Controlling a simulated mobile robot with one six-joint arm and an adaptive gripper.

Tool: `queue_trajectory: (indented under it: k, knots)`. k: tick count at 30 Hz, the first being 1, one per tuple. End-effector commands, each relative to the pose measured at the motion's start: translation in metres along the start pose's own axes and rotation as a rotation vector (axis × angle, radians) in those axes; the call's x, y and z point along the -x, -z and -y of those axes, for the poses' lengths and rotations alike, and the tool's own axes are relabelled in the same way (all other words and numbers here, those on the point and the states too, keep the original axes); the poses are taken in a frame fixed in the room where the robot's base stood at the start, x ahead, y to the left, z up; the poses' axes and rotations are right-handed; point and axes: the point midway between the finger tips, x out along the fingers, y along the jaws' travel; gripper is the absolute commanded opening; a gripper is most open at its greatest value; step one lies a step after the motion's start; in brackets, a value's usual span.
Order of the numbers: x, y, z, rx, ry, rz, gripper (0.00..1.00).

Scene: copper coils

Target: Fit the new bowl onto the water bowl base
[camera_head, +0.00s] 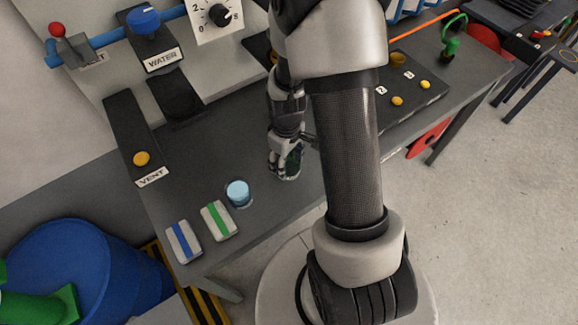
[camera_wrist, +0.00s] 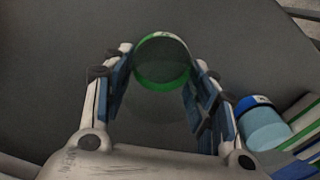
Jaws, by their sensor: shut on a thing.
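My gripper (camera_head: 286,172) is low over the grey bench, right of the light blue cylinder. It is shut on a round, dark, see-through bowl with a green rim, which also shows between the fingers in the wrist view (camera_wrist: 162,62). A light blue cylinder (camera_head: 238,192) stands upright on the bench, apart from my gripper. In the wrist view (camera_wrist: 263,126) it has a dark blue band at one end. The WATER label (camera_head: 162,59) sits below a blue knob on a blue pipe, with a dark block (camera_head: 177,95) below it. I cannot tell which part is the bowl base.
Two white boxes lie near the bench's front edge, one blue-striped (camera_head: 184,241) and one green-striped (camera_head: 219,221). A VENT panel (camera_head: 140,150) with a yellow button is at left. A dark panel (camera_head: 408,90) with yellow buttons lies beyond my arm.

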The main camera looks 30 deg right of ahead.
Motion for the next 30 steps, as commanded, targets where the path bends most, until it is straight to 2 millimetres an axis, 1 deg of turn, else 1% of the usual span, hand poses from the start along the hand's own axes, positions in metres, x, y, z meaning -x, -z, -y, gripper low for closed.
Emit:
queue_trajectory:
  k: [1,11,17,20,23,26,29,30]
  knots:
    - [0.0,0.0,0.0,0.0,0.0,0.0,0.43]
    - [0.0,0.0,0.0,0.0,0.0,0.0,0.22]
    - [0.002,0.0,0.0,0.0,0.0,0.0,0.21]
    - [0.007,0.0,0.0,0.0,0.0,-0.001,0.21]
    - [0.018,0.001,0.0,0.0,-0.001,-0.002,0.21]
    - [0.037,0.001,-0.001,0.0,-0.002,-0.003,0.21]
    - [0.063,0.001,-0.001,0.0,-0.003,-0.005,0.21]
    - [0.075,0.001,-0.001,0.0,-0.004,-0.005,0.21]
